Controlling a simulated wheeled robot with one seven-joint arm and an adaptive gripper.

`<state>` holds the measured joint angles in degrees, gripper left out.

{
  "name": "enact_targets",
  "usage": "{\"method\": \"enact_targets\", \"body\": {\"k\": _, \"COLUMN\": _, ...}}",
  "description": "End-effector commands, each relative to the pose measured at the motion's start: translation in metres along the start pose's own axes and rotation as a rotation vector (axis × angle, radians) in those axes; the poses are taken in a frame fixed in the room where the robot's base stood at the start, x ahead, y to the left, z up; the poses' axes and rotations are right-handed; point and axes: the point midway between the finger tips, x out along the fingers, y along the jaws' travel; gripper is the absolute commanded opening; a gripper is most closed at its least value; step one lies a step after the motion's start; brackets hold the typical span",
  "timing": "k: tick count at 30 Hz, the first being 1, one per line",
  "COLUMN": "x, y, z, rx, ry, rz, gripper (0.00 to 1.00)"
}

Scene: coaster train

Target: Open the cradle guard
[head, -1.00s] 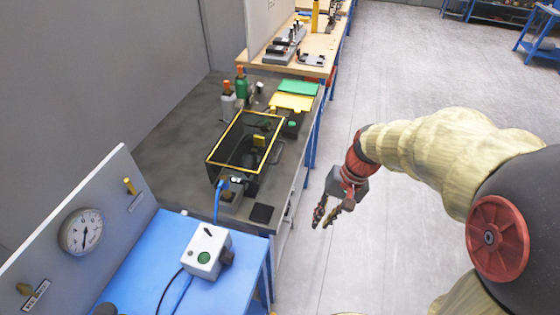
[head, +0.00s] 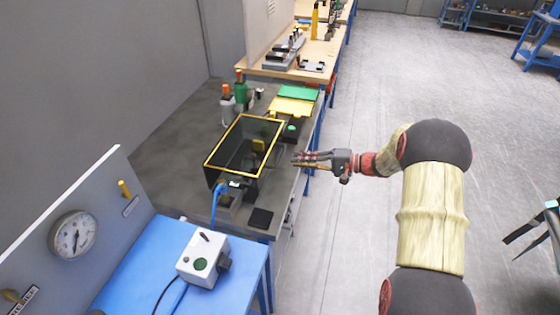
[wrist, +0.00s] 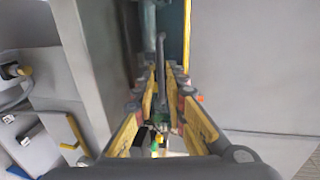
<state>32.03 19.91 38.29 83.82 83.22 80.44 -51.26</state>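The cradle guard is a dark see-through box with a yellow-edged frame (head: 212,150), on the grey bench in the head view. Its yellow rim forms a closed rectangle around the top, and dark walls hide much of the inside. A small yellow part (head: 259,145) shows within the rim on the right. My gripper (head: 295,160) is to the right of the guard, pointing left at the bench's right edge, apart from the guard. Its fingers are apart in the wrist view (wrist: 160,92), with a thin dark bar beyond them that I cannot identify. Nothing is held.
A green button box (head: 290,130) and yellow and green trays (head: 293,105) lie behind the guard. Bottles (head: 240,90) stand behind it to the left. A black pad (head: 260,218) is in front. A grey control box (head: 202,260) sits on the blue table.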

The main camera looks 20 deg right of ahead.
Motion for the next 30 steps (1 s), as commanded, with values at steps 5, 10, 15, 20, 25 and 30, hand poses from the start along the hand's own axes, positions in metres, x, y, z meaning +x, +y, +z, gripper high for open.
{"method": "enact_targets", "body": {"k": 5, "x": 0.022, "y": 0.002, "z": 0.001, "rx": -0.003, "ry": -0.004, "rz": 0.002, "gripper": 0.13}}
{"method": "enact_targets", "body": {"k": 10, "x": 0.049, "y": 0.002, "z": 0.002, "rx": -0.002, "ry": -0.005, "rz": 0.002, "gripper": 0.13}}
{"method": "enact_targets", "body": {"k": 15, "x": 0.068, "y": 0.001, "z": 0.001, "rx": -0.001, "ry": -0.003, "rz": 0.003, "gripper": 0.13}}
{"method": "enact_targets", "body": {"k": 20, "x": 0.075, "y": 0.001, "z": 0.001, "rx": -0.001, "ry": -0.002, "rz": 0.003, "gripper": 0.13}}
{"method": "enact_targets", "body": {"k": 25, "x": 0.076, "y": 0.000, "z": 0.001, "rx": 0.000, "ry": -0.001, "rz": 0.003, "gripper": 0.13}}
{"method": "enact_targets", "body": {"k": 30, "x": 0.075, "y": 0.000, "z": 0.001, "rx": 0.000, "ry": -0.001, "rz": 0.003, "gripper": 0.07}}
